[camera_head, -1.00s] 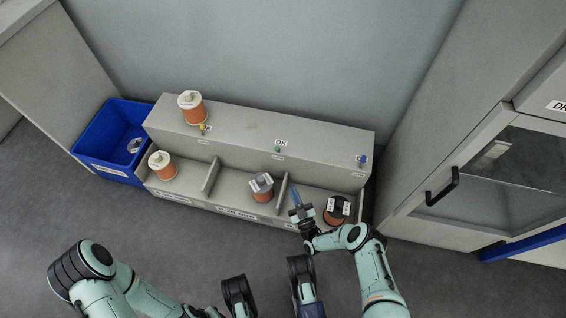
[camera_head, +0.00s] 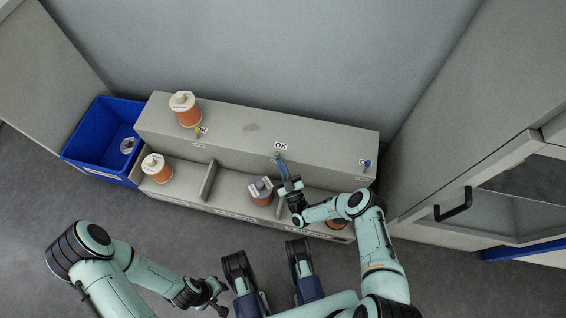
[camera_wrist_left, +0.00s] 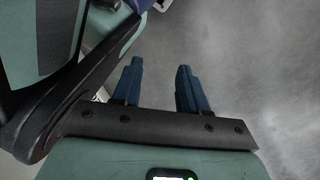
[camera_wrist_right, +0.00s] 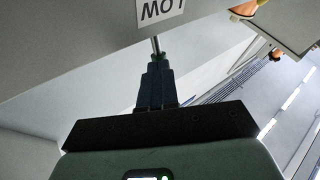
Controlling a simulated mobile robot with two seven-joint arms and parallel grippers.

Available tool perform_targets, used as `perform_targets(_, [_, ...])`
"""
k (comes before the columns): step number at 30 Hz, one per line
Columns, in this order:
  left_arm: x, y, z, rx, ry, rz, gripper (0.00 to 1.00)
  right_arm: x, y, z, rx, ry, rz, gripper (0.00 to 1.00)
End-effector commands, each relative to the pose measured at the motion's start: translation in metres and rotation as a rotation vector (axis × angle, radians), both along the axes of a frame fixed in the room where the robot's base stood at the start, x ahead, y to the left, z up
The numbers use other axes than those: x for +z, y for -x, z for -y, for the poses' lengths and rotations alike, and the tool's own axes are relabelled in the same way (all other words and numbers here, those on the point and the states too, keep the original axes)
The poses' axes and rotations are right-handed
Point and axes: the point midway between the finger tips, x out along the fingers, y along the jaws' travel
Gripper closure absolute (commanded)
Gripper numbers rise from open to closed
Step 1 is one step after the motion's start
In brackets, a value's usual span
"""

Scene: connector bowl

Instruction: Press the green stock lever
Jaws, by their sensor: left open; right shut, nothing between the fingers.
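A yellow lever (camera_head: 197,133) and a blue lever (camera_head: 367,163) flank the green one. Orange spools stand on the ledge (camera_head: 186,111) and in the left (camera_head: 157,169) and middle (camera_head: 262,193) bays; another (camera_head: 336,224) is partly behind my right arm. A blue bin (camera_head: 103,140) stands left.

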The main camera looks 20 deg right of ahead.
Motion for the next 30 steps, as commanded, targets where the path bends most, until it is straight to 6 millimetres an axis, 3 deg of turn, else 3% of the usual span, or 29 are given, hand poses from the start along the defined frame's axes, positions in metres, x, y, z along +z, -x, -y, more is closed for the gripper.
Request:
perform_targets(17, [0.003,-0.006,0.001,-0.002,-0.001,0.020,0.57,0.001,0.002,-0.001,-0.001,-0.002,-0.004,1.00])
perform_targets(30, [0.016,-0.027,0.003,-0.010,-0.005,0.089,0.57,0.005,0.001,0.000,-0.001,-0.037,-0.065,1.00])
